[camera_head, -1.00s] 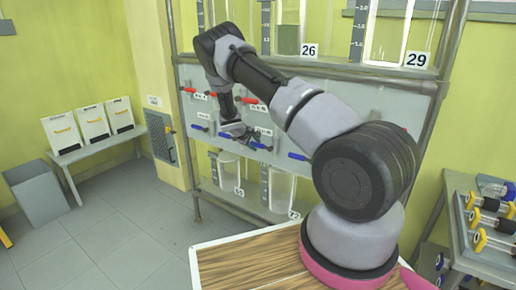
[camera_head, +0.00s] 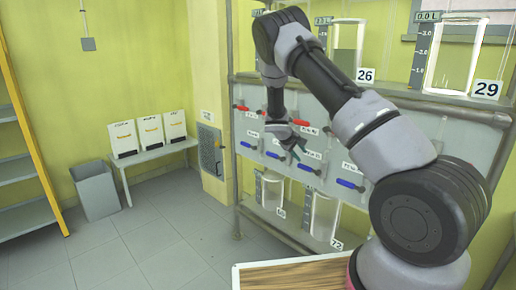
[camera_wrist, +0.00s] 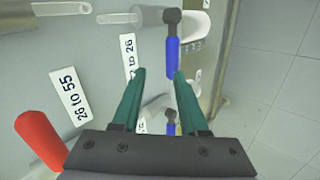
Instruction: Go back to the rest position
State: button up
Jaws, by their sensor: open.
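My gripper (camera_wrist: 160,95) is open in the wrist view, its two green fingers apart with nothing held between them. A blue valve handle (camera_wrist: 173,58) shows beyond and between the fingertips; I cannot tell whether a finger touches it. A red handle (camera_wrist: 40,138) lies to the left, beside a label reading "26 to 55" (camera_wrist: 69,95). In the head view my gripper (camera_head: 296,150) is small, at the grey valve panel (camera_head: 345,125), near the blue handles (camera_head: 309,168). My arm reaches across the right half and hides part of the panel.
Glass vessels labelled 26 (camera_head: 346,46) and 29 (camera_head: 455,55) stand on the upper rack, with smaller ones below (camera_head: 325,215). At left are a bench (camera_head: 160,152) with white containers, a grey bin (camera_head: 96,190) and a yellow-edged shelf (camera_head: 22,166). The floor (camera_head: 160,235) between is clear.

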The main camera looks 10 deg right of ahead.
jog(key=s+d+r+m+y, duration=0.15)
jog(key=s+r+m, duration=0.25)
jog(key=s+r, duration=0.75)
jog(key=s+a+r+m+y, duration=0.1)
jog(key=s+r+m+y, duration=0.25)
jog(key=s+r, duration=0.8)
jog(key=s+a+r+m+t+y, duration=0.1)
jog(key=s+a+r+y, duration=0.1)
jog(key=s+r, duration=0.4)
jog(key=s+a+r+m+t+y, duration=0.1)
jog(key=s+a+r, duration=0.3)
jog(key=s, duration=1)
notch_tip(320, 180, up, 3)
jog(key=shift+s+a+f+m+y, duration=0.1)
jog(key=shift+s+a+m+y, duration=0.2)
jog(key=shift+y, duration=0.2)
jog(key=shift+w, duration=0.1)
